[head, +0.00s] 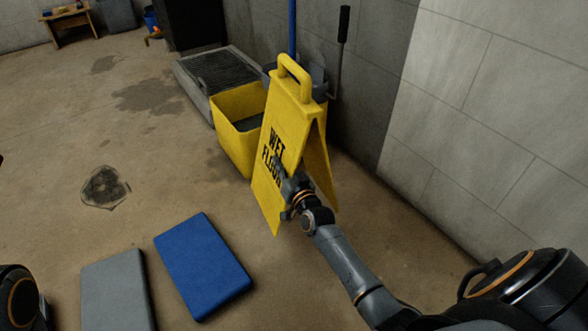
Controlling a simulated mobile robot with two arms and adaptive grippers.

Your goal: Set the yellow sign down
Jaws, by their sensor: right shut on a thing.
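The yellow sign (287,120) is a folding A-shaped board with a handle on top and black "WET FLOOR" lettering. It is right of centre in the head view, its two panels spread apart and leaning a little. My right gripper (290,188) is at the lower part of the lettered panel, shut on the sign, and hides part of the lettering. I cannot tell whether the sign's lower edges touch the floor. My left gripper is not in view; only part of my left arm shows at the lower left.
A blue pad (203,265) and a grey pad (117,292) lie in front. A block wall (490,110) bounds the right. Open floor lies left, with a dark patch (104,188).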

